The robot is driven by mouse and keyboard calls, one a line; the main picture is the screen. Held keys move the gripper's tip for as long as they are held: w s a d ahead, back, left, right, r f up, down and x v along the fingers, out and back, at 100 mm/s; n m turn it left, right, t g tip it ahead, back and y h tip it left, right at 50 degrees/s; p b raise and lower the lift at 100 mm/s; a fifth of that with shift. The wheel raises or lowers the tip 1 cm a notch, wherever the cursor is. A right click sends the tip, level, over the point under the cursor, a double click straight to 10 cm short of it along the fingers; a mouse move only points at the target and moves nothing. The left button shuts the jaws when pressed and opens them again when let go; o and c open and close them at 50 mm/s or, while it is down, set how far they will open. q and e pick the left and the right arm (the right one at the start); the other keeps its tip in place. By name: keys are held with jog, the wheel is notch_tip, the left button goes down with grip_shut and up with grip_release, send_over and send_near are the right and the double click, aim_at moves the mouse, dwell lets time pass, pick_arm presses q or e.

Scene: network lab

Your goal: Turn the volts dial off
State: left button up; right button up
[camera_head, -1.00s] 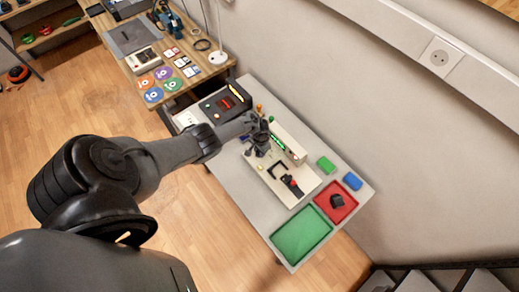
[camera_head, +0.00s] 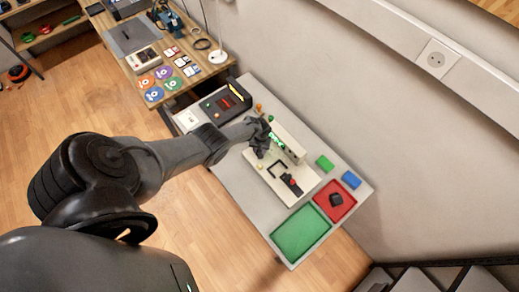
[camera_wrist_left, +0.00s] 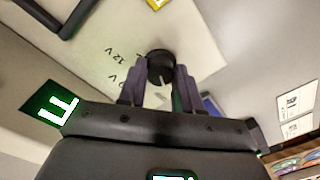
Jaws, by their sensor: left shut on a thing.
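The volts dial is a small black round knob (camera_wrist_left: 161,66) with a white pointer line, on a cream panel (camera_wrist_left: 95,62) marked "12 V" and "0 V" in the left wrist view. My left gripper (camera_wrist_left: 160,82) has its two fingers on either side of the knob and is shut on it. In the head view my left gripper (camera_head: 260,142) is over the cream device (camera_head: 300,190) on the grey table and hides the dial. A green lit display (camera_wrist_left: 52,108) shows beside the gripper in the wrist view, partly cut off. My right gripper is not in view.
A wall runs along the right side.

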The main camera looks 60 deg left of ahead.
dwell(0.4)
pick_arm(q)
jog(key=o, duration=1)
jog(key=shift+o, duration=0.2)
notch_tip(320, 180, up, 11)
jog(key=p, duration=0.8)
jog(key=shift+w, duration=0.15)
jog(key=shift+d+f, duration=0.1)
